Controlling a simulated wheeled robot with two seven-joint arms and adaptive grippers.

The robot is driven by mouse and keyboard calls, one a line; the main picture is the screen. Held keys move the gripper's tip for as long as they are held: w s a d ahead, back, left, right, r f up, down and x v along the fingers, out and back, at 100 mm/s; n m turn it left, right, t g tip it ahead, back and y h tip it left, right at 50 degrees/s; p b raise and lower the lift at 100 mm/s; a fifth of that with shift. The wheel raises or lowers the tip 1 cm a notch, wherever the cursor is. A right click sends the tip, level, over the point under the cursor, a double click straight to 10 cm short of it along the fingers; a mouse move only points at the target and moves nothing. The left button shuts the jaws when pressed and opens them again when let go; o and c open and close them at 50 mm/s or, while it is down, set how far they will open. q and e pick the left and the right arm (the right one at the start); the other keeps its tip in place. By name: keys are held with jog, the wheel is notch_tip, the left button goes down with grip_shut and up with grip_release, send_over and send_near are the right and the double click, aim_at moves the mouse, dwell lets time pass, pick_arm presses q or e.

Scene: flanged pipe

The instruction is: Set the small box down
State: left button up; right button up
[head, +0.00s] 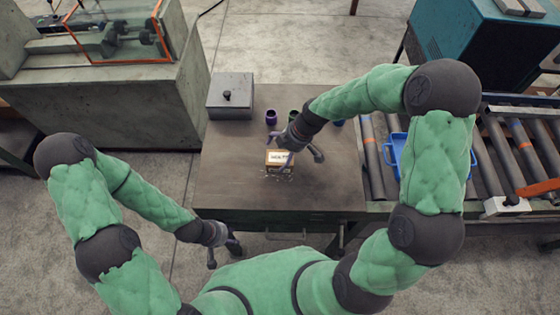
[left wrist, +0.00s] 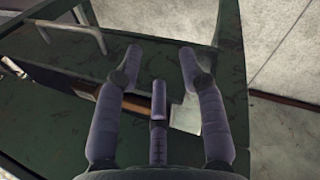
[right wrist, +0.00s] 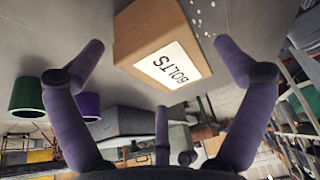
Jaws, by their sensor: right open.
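The small box (head: 279,157) is brown cardboard with a white label. It sits on the grey table near the middle in the head view. In the right wrist view the box (right wrist: 160,45) shows its "BOLTS" label, upside down, between and beyond the spread fingers. My right gripper (head: 302,160) is open beside and partly over the box in the head view; I see no finger closed on it. My left gripper (head: 222,256) is open and empty, low at the table's front left edge. In the left wrist view its fingers (left wrist: 160,60) are apart.
The table (head: 225,180) is clear at front and left. Small white bits lie around the box. A grey lidded box (head: 230,95) stands at the back left. Purple (head: 271,117) and green (head: 293,115) cups stand behind. A blue tray (head: 398,150) sits on the roller conveyor at right.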

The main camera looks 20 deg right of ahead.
jog(key=shift+x, duration=1.25)
jog(key=c, duration=1.4)
jog(key=shift+r, duration=0.1)
jog(key=shift+c, duration=0.2)
